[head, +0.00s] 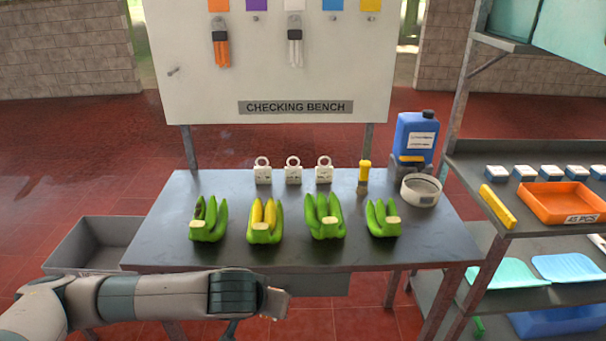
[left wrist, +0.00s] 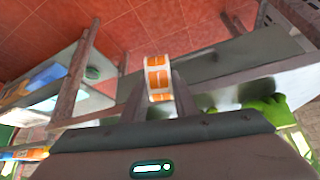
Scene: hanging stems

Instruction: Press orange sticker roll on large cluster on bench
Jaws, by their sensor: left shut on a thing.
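My left gripper (left wrist: 159,84) is shut on the orange sticker roll (left wrist: 157,70), a white roll with orange stickers between the fingertips in the left wrist view. In the head view my left gripper (head: 276,303) is low in front of the bench's near edge, and the roll cannot be made out there. Several banana clusters stand in a row on the bench (head: 160,235): a green one (head: 208,220) at left, a yellow-green one (head: 264,221), a broad green one (head: 325,217) that looks largest, and a smaller green one (head: 382,219) at right. My right gripper is not in view.
Three white tags (head: 293,171), a yellow-handled tool (head: 364,176), a white round container (head: 421,190) and a blue jug (head: 415,138) stand behind the clusters. A grey bin (head: 90,245) is at left. A shelf with an orange tray (head: 562,202) is at right.

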